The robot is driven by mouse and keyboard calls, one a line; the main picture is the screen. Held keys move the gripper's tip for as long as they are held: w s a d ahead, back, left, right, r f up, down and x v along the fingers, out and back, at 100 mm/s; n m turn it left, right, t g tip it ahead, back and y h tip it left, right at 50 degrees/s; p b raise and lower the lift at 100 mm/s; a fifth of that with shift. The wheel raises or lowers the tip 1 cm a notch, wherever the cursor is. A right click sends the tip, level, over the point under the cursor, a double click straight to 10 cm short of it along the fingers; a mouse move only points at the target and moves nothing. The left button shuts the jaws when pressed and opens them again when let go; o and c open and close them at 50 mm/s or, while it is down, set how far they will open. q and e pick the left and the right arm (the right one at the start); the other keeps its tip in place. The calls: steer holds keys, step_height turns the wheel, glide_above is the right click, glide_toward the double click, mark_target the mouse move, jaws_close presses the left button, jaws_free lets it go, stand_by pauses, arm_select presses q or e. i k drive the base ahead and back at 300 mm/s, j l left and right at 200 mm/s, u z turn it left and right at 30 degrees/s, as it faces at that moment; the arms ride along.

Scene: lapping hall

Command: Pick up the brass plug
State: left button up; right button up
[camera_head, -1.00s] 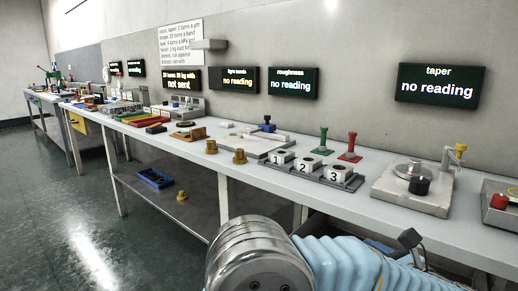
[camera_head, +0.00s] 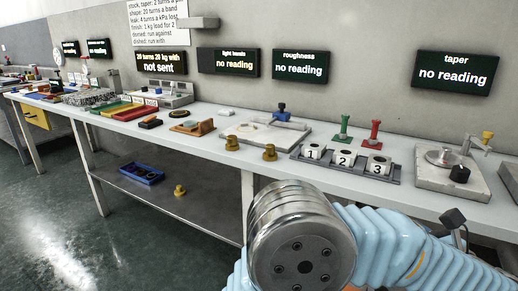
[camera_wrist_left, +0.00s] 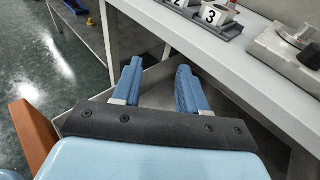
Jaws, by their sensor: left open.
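Two brass plugs stand upright on the bench top in the head view, one (camera_head: 232,143) by the bench's front edge and one (camera_head: 269,152) to its right. A third brass plug (camera_head: 180,191) stands on the lower shelf, right of a blue tray (camera_head: 142,174). In the left wrist view a small brass piece (camera_wrist_left: 90,21) shows at the upper left, beside the blue tray. My left gripper (camera_wrist_left: 157,84) is open and empty, below the bench top's front edge, with the small brass piece beyond and left of its fingers. My right gripper is out of view.
The bench top (camera_head: 420,200) runs across the scene. A grey rack (camera_head: 345,170) holds white cups numbered 1 to 3. A green handled piece (camera_head: 343,128) and a red one (camera_head: 375,133) stand behind it. The lower shelf (camera_head: 205,212) is mostly bare.

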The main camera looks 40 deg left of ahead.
mark_target(270, 154)
steer(key=k+j, duration=0.1)
steer(key=j, duration=0.4)
steer(key=j+z, duration=0.1)
steer(key=j, duration=0.4)
steer(key=k+j, duration=0.15)
steer(key=j, duration=0.3)
steer(key=k+j+z, duration=0.1)
steer(key=j, duration=0.4)
